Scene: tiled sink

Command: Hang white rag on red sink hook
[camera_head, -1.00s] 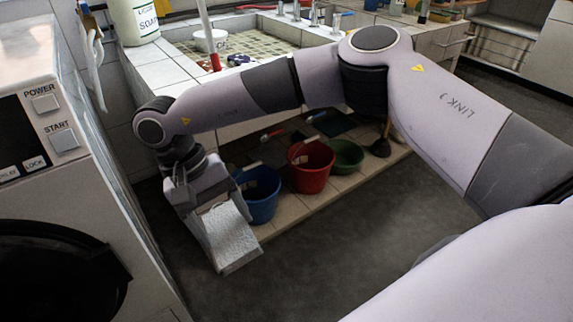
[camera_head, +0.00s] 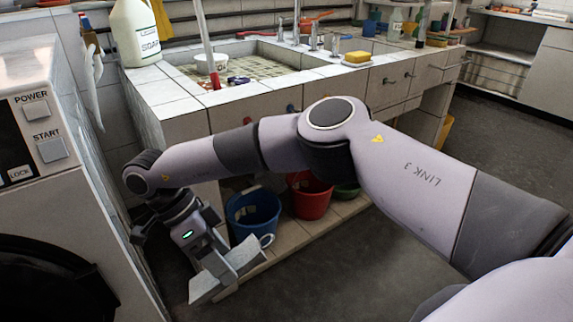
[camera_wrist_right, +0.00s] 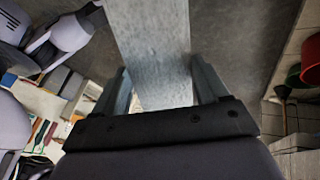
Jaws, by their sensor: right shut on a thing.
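My right gripper (camera_head: 205,248) is shut on a pale grey-white flat piece, the white rag (camera_head: 225,272). It hangs tilted over the floor, left of the buckets, with a small ring at its right end. In the right wrist view the rag (camera_wrist_right: 155,60) is a flat strip between the two fingers (camera_wrist_right: 155,85). Two small hook-like fittings show on the tiled sink front, one reddish (camera_head: 247,120) and one bluish (camera_head: 290,108), just above my right arm. Their exact shape is too small to tell. My left gripper is out of view.
A blue bucket (camera_head: 253,215) and a red bucket (camera_head: 309,195) stand on the low tiled ledge under the sink, beside the rag. A washing machine (camera_head: 50,140) stands close on the left. A soap bottle (camera_head: 137,32) stands on the sink's corner. Open floor lies in front.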

